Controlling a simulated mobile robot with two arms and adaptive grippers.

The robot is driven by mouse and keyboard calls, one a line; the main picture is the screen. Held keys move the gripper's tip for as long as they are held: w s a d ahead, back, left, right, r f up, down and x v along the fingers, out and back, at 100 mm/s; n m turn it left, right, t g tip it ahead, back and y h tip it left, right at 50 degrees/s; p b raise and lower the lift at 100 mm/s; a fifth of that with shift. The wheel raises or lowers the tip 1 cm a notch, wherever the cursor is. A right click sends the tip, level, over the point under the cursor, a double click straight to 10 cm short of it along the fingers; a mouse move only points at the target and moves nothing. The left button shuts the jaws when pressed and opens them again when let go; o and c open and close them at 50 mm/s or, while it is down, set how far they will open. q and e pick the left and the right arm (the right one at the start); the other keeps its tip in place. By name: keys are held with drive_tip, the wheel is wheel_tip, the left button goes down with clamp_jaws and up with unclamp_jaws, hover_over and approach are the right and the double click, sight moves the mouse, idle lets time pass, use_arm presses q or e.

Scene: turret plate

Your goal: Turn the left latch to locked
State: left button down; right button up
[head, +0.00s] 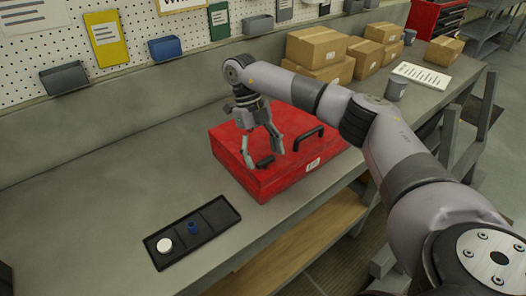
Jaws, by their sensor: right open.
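A red case (285,180) with a black handle (308,138) lies on the grey workbench. A small dark latch (265,162) sits on its top, left of the handle. My right gripper (262,158) is open, pointing down over the left part of the case, with its fingers either side of the dark latch. Whether the fingers touch the latch or the case I cannot tell. The latch's exact angle is too small to read. My left gripper is not in the view.
A black tray (216,213) with a white round piece (164,245) and a blue piece (193,228) lies in front, left of the case. The bench left of the case is clear.

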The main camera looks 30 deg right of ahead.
drive_tip(key=v, duration=1.2)
idle(0.6)
